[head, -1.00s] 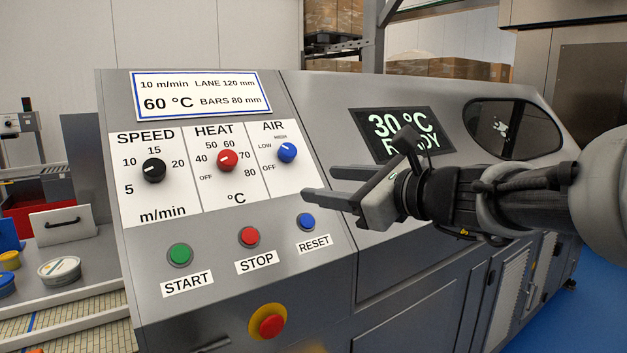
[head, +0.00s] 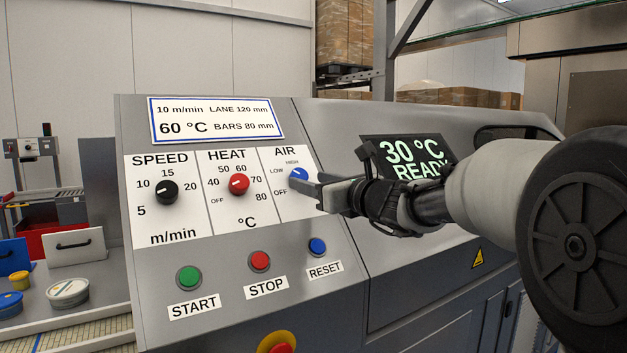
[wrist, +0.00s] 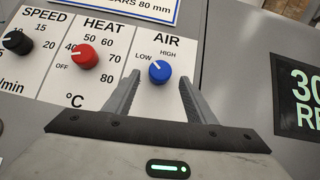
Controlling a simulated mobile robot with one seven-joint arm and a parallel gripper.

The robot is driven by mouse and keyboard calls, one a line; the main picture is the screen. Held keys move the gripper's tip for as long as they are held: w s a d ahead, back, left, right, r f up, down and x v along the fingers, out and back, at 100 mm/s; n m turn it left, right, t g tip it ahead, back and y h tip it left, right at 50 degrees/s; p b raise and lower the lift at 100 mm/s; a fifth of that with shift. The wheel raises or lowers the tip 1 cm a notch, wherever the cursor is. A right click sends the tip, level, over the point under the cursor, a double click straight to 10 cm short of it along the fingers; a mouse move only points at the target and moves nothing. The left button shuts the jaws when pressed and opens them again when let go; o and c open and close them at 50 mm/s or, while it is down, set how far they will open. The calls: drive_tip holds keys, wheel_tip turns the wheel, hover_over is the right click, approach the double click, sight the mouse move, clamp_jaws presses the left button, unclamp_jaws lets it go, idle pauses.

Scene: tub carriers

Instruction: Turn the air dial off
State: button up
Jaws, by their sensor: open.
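The blue air dial (head: 298,176) sits at the right of the white dial panel, under the label AIR. In the wrist view the air dial (wrist: 159,71) has a white mark that points up and left, near LOW. My gripper (head: 306,188) is open in front of the air dial and hides part of it in the head view. In the wrist view my gripper's fingers (wrist: 156,88) stand apart, one on each side below the dial, and I cannot tell if they touch it. The dial's OFF label (head: 281,192) shows in the head view.
The red heat dial (head: 238,184) and black speed dial (head: 166,192) are to the left. Green start (head: 189,278), red stop (head: 260,261) and blue reset (head: 317,247) buttons are below. A display (head: 408,160) reads 30 °C READY. A sign (head: 217,119) stands above the dials.

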sight(303, 178)
drive_tip(key=shift+x, duration=1.65)
drive_tip(key=c, duration=1)
drive_tip(key=shift+c, duration=0.2)
